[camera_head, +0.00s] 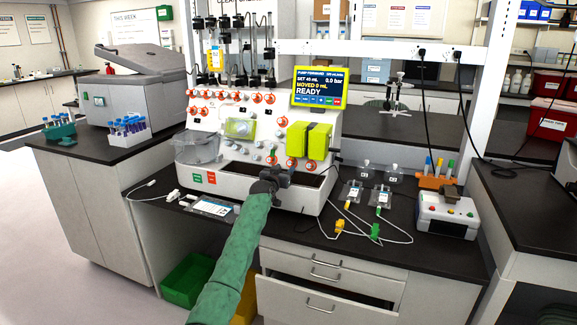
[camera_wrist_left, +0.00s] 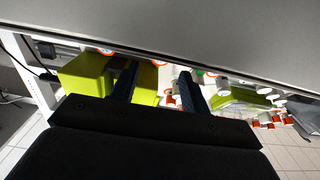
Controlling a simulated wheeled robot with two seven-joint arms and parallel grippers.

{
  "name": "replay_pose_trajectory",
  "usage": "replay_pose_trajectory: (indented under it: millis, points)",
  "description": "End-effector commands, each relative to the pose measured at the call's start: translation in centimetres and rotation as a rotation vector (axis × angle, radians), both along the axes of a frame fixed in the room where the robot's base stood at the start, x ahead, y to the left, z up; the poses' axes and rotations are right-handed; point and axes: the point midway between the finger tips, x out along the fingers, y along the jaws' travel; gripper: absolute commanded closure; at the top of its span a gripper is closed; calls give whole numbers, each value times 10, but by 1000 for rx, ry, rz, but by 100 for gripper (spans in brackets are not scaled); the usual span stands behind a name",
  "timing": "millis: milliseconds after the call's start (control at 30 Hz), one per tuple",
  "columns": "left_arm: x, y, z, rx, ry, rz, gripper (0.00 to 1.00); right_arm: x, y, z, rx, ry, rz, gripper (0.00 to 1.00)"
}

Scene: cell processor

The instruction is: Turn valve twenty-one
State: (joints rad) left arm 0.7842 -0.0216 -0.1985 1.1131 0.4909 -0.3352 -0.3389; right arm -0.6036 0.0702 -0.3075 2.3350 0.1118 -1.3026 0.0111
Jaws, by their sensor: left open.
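The white cell processor (camera_head: 235,130) stands on the dark bench. Its front panel carries several valves with orange-red rings; their numbers are too small to read, so I cannot tell which is valve twenty-one. One row of valves (camera_head: 232,96) runs along the top, and a few more sit lower, near the yellow-green block (camera_head: 309,140). My left gripper (camera_head: 273,171) is in front of the lower panel, above the machine's front tray. In the left wrist view its two dark fingers (camera_wrist_left: 160,84) are apart with nothing held between them, and the yellow-green block (camera_wrist_left: 85,76) shows at left. My right gripper is out of view.
A screen (camera_head: 319,87) reading READY stands at the machine's upper right. Clear bags with tubing and clamps (camera_head: 375,230) lie on the bench to the right, beside a small white device (camera_head: 447,215). A tube rack (camera_head: 129,133) stands at left. A drawer (camera_head: 325,300) below stands open.

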Motion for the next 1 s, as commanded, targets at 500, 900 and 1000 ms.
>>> replay_pose_trajectory:
  millis: [500, 900, 1000]
  points:
    - [44, -14, -1, 0, 1, 0, 54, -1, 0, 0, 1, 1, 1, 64]
    - [45, -15, -1, 1, 1, 0, 66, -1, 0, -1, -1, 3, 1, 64]
    - [45, -15, -1, 0, 1, 0, 85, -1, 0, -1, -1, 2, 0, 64]
